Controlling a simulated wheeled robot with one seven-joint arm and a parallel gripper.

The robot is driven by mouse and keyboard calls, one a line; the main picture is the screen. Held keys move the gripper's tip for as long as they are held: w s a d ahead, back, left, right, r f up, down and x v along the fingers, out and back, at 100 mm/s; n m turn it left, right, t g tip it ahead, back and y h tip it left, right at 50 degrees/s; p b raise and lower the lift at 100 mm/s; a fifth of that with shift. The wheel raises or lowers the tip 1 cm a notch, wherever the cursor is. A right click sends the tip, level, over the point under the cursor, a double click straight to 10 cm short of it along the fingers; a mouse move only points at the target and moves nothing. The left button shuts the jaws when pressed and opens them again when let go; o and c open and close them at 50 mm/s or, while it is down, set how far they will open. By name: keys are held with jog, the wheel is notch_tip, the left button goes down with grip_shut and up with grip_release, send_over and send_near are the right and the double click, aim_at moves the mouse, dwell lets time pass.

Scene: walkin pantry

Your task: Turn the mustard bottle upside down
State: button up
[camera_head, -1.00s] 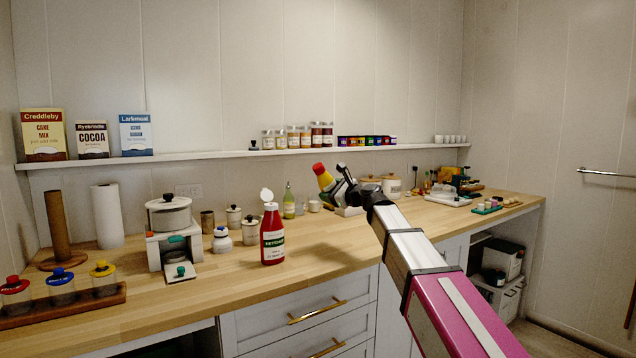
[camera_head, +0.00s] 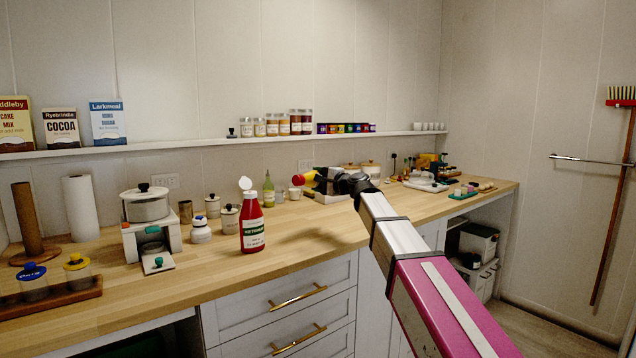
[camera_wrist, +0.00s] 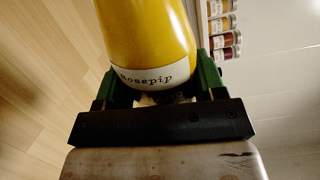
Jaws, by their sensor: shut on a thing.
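The mustard bottle is yellow with a red cap; it shows small in the head view (camera_head: 309,177), beside my gripper (camera_head: 322,181). It lies about sideways in the air, with its red cap end (camera_head: 297,180) pointing left and slightly down. The bottle's cap is out of the wrist view.
A red ketchup bottle (camera_head: 252,222) with its white lid flipped up stands on the wooden counter (camera_head: 215,270), left of my gripper. Small jars (camera_head: 229,218) and a green-tinted bottle (camera_head: 268,190) stand behind. A shelf (camera_head: 220,141) runs along the wall. Counter in front of the ketchup is clear.

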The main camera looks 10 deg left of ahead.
jog(key=n, duration=0.3)
jog(key=r+n, duration=0.1)
jog(key=n, duration=0.1)
jog(key=shift+s+a+n, duration=0.1)
jog(key=shift+n, duration=0.3)
jog(key=n, duration=0.4)
jog(key=shift+s+a+r+n, duration=0.1)
jog(key=shift+s+r+n, duration=0.05)
jog(key=shift+r+n, duration=0.25)
jog(key=n, duration=0.4)
jog(key=shift+s+a+r, duration=0.15)
jog(key=shift+s, duration=0.2)
jog(key=n, duration=0.4)
jog(key=shift+s+a+r, duration=0.1)
jog(key=shift+s+a, duration=0.05)
jog(key=shift+s, duration=0.1)
notch_tip(320, 180, down, 10)
jog(key=shift+n, duration=0.3)
